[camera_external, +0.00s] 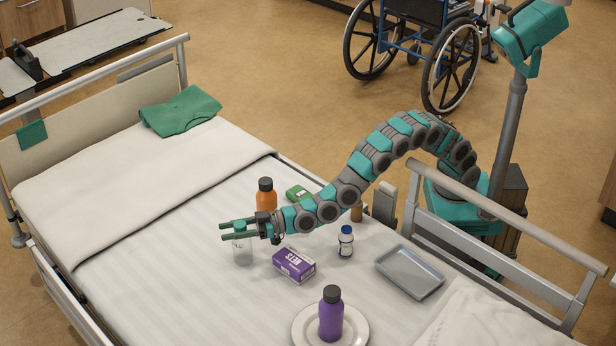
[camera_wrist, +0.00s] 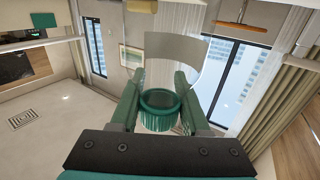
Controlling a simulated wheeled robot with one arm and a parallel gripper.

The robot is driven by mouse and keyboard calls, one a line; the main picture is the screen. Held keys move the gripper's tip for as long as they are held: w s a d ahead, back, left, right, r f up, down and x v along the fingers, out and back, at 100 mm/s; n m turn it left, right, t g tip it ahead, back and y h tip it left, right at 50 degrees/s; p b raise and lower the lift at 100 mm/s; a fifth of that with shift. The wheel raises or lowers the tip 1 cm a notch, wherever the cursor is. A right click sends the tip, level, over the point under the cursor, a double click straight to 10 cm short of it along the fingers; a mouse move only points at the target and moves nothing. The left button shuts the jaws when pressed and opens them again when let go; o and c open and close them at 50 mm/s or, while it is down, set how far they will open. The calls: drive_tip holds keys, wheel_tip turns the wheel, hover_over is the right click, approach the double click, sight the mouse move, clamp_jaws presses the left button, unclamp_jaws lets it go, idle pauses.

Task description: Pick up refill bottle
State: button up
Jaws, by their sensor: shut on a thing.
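The refill bottle, which I take to be the clear bottle with a green cap (camera_external: 243,250), is upright over the bed's white sheet. My gripper (camera_external: 226,231) reaches in from the right and is shut on it near the cap. Whether its base touches the sheet I cannot tell. In the wrist view my gripper (camera_wrist: 160,82) has one green finger on each side of the bottle. Its green ribbed cap (camera_wrist: 160,110) and see-through body (camera_wrist: 172,55) show between and beyond the fingers.
An orange bottle (camera_external: 266,199) stands close behind my gripper. A purple box (camera_external: 294,266), a small white bottle (camera_external: 345,244) and a green box (camera_external: 298,193) are nearby. A grey tray (camera_external: 410,288) and a purple bottle (camera_external: 331,318) on a plate (camera_external: 301,335) are nearer the front. The sheet left of the bottle is clear.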

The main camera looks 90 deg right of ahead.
clamp_jaws()
idle(0.3)
